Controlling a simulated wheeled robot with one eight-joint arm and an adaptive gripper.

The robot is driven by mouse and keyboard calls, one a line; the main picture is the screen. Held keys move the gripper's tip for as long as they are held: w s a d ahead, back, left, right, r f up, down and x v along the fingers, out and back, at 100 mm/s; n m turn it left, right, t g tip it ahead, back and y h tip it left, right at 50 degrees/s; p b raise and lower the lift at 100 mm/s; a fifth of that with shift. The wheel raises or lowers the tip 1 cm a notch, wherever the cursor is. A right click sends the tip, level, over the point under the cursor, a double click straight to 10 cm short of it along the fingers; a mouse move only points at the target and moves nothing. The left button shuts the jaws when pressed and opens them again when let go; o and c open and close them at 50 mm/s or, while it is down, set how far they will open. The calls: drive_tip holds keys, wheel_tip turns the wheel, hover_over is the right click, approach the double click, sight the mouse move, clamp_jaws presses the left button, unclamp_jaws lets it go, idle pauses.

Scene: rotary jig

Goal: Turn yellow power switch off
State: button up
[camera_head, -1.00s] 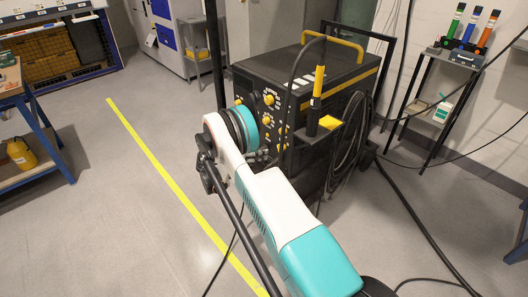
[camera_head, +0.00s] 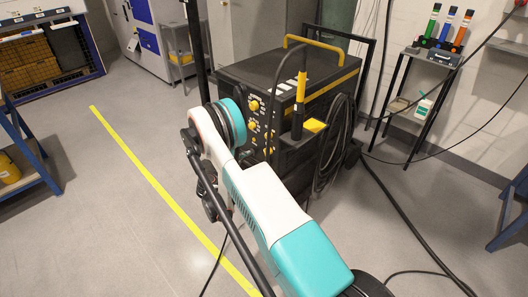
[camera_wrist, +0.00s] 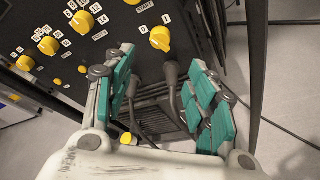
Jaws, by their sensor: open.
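The black machine (camera_head: 290,85) has a front panel with several yellow knobs. In the wrist view, the yellow knob between the marks 0 and 1 (camera_wrist: 160,38) sits at the upper right of the panel and looks like the power switch. My gripper (camera_wrist: 162,60) is open, with teal pads on both fingers and nothing between them. Its fingertips point toward the panel, just below this knob in the picture. I cannot tell whether they touch the panel. In the head view, my arm covers the gripper and part of the panel.
Other yellow knobs (camera_wrist: 83,22) fill the panel's left. Thick cables (camera_wrist: 172,90) plug in below the knob, between my fingers in the picture. A coiled cable (camera_head: 335,140) hangs on the machine's side. A tool stand (camera_head: 425,75) is at right. Floor left of the machine is clear.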

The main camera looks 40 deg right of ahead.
sight(267, 152)
drive_tip(key=b+x, duration=0.3)
drive_tip(key=x, duration=1)
drive_tip(key=shift+d, duration=0.35)
drive_tip(key=shift+f, duration=0.1)
drive_tip(key=c, duration=1)
